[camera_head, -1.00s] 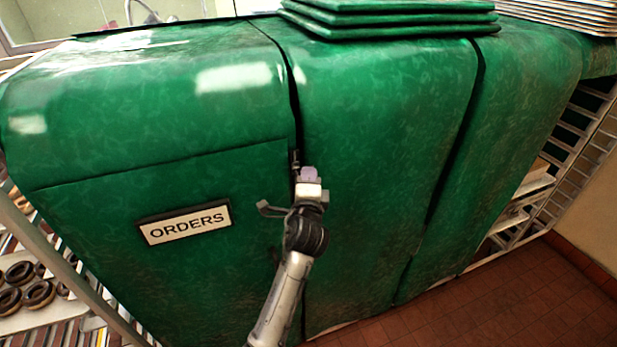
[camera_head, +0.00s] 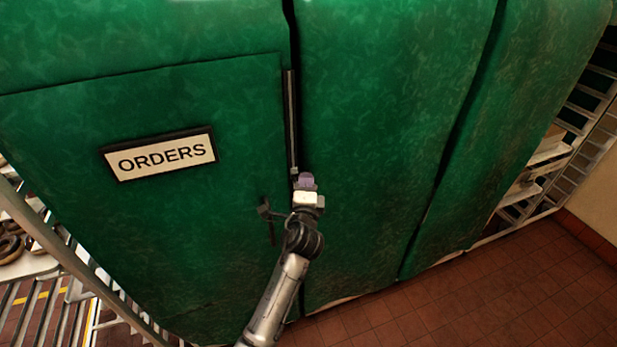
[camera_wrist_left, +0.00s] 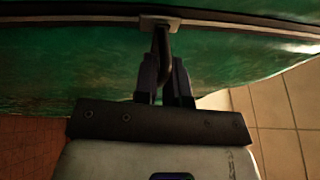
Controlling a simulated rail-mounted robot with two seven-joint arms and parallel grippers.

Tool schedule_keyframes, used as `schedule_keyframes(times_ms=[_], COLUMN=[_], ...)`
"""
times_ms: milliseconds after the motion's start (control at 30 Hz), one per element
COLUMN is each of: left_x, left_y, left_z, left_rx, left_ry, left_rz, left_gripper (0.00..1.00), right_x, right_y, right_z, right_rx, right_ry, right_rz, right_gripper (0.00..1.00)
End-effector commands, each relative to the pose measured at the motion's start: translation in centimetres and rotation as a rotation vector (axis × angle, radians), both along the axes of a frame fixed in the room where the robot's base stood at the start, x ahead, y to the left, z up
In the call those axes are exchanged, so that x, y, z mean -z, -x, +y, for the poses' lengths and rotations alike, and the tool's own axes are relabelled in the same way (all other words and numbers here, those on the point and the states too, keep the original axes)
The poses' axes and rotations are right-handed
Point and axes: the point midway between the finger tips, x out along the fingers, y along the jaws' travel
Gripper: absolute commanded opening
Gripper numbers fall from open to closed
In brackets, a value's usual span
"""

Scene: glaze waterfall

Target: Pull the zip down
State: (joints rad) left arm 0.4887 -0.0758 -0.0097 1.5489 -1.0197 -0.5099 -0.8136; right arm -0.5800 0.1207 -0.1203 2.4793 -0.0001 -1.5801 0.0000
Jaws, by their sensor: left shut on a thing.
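The zip (camera_head: 291,120) is a thin grey and dark line running down the green cover (camera_head: 385,130), just right of the ORDERS label. My left gripper (camera_head: 305,182) is at the lower end of the visible grey line, close against the cover. In the left wrist view, the metal zip slider (camera_wrist_left: 160,23) sits on the zip's pale edge, and its dark pull tab (camera_wrist_left: 164,44) hangs between my left gripper's fingers (camera_wrist_left: 165,75). The left gripper is shut on the pull tab. In the head view, the gripper hides the slider. My right gripper is not in view.
The ORDERS label (camera_head: 160,155) is on the cover to the left. A rack (camera_head: 585,120) shows at the right, and trays with dark rings (camera_head: 12,245) show at the left. Red tiled floor (camera_head: 480,290) lies below, with open room at lower right.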

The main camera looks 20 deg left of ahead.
Motion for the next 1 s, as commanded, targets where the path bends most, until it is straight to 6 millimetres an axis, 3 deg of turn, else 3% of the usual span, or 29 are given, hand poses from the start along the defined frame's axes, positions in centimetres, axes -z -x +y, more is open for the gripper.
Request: schedule_keyframes(times_ms=[33,100,700,1000], left_x=[3.1,5.3,23.3,31.2], left_y=[0.0,0.0,0.0,0.0], left_z=[0.0,0.0,0.0,0.0], left_rx=[0.001,0.001,0.0,0.001], left_ry=[0.002,0.001,0.002,0.0], left_rz=[-0.001,0.0,-0.001,-0.001], left_gripper=[0.0,0.0,0.0,0.0], right_x=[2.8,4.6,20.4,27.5], right_y=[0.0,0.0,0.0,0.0], right_z=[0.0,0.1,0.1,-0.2], right_rx=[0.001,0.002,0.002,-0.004], right_ry=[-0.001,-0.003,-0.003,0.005], right_rz=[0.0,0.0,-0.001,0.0], right_gripper=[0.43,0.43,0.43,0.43])
